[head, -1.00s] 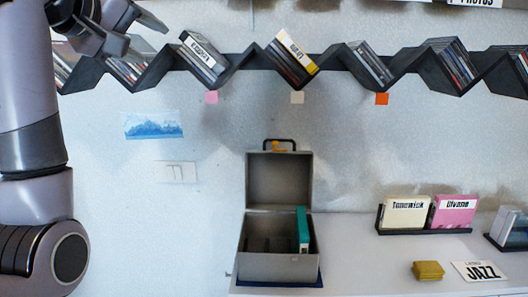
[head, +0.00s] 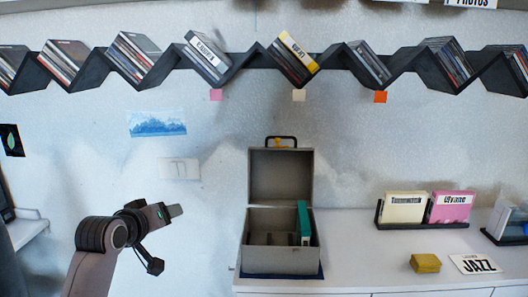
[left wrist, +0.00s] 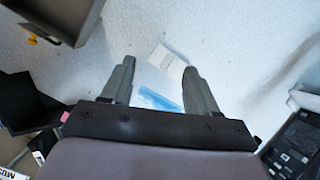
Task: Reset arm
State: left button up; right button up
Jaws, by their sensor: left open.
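My left gripper (head: 165,236) is in the lower left of the head view, in front of the wall and left of the grey box. In the left wrist view its two fingers (left wrist: 156,80) are spread apart with nothing between them. Behind the fingers are the white wall, a white switch plate (left wrist: 168,62) and a blue picture (left wrist: 158,97). The gripper touches nothing that I can see. My right gripper is not in either view.
A zigzag disc shelf (head: 250,62) runs along the wall above. An open grey box (head: 280,262) with a teal case (head: 304,222) stands on the white counter (head: 350,255). Disc racks, a yellow object (head: 425,263) and a JAZZ card (head: 476,264) are at right.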

pick_arm(q)
jog(key=s+f+m+g, duration=0.1)
jog(key=s+f+m, duration=0.1)
jog(key=s+f, duration=0.7)
jog(key=s+f+m, duration=0.1)
jog(key=s+f, duration=0.4)
jog(key=f, duration=0.8)
jog(key=s+d+f+m, duration=0.1)
jog(key=s+f, duration=0.1)
jog(key=s, duration=0.4)
jog(key=s+f+m, duration=0.1)
jog(key=s+f, duration=0.2)
jog(key=s, duration=0.4)
jog(key=s+d+f+m+g, duration=0.1)
jog(key=s+f, duration=0.2)
jog(key=s, duration=0.3)
jog(key=shift+s+d+f, duration=0.25)
jog(key=shift+d, duration=0.1)
